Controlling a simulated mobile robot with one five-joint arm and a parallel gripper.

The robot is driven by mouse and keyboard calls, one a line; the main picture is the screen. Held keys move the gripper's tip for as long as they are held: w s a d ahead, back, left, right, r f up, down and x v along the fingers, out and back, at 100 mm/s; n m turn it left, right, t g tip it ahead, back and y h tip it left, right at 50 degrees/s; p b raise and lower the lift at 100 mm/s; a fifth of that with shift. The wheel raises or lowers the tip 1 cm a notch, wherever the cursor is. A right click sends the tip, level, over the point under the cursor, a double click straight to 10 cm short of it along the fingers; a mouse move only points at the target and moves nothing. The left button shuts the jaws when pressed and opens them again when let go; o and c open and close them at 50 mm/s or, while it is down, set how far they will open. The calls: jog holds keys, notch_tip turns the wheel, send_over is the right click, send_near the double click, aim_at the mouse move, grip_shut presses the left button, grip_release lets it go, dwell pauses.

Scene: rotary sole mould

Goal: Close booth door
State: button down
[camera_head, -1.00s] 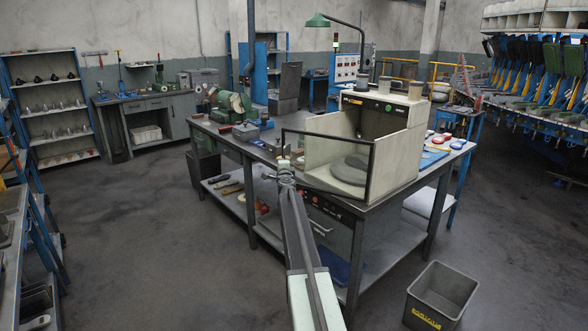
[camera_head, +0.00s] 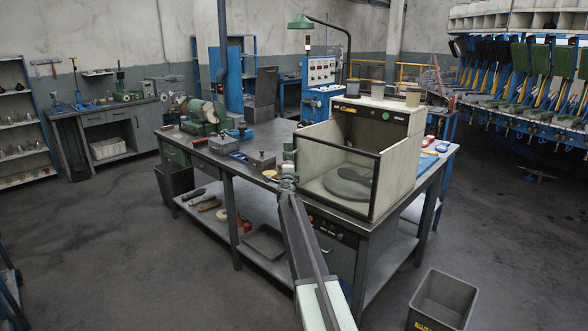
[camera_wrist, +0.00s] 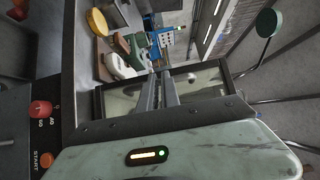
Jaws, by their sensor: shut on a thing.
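The booth (camera_head: 400,150) is a beige box on the workbench, with a dark round turntable (camera_head: 348,183) inside. Its door (camera_head: 378,185) is a clear pane in a dark frame, standing across the booth's front and hinged side at the right. Its left edge lies close to the booth's left wall; I cannot tell whether a gap is left. My gripper (camera_head: 287,172) is at the door's left edge, shut on it. In the wrist view my gripper's fingers (camera_wrist: 158,92) reach to the dark door frame (camera_wrist: 204,69); the exact grip spot is partly hidden.
The workbench (camera_head: 265,190) carries a green grinder (camera_head: 203,116) and small metal boxes at the left. A lower shelf holds shoe lasts and a tray (camera_head: 265,242). A grey bin (camera_head: 441,297) stands on the floor at the right.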

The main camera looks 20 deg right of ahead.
jog(key=shift+w+r, duration=0.1)
jog(key=shift+w, duration=0.3)
jog(key=shift+a, duration=0.1)
jog(key=s+a, duration=0.8)
jog(key=a, duration=0.3)
jog(key=shift+s+a, duration=0.25)
jog(key=shift+a, duration=0.05)
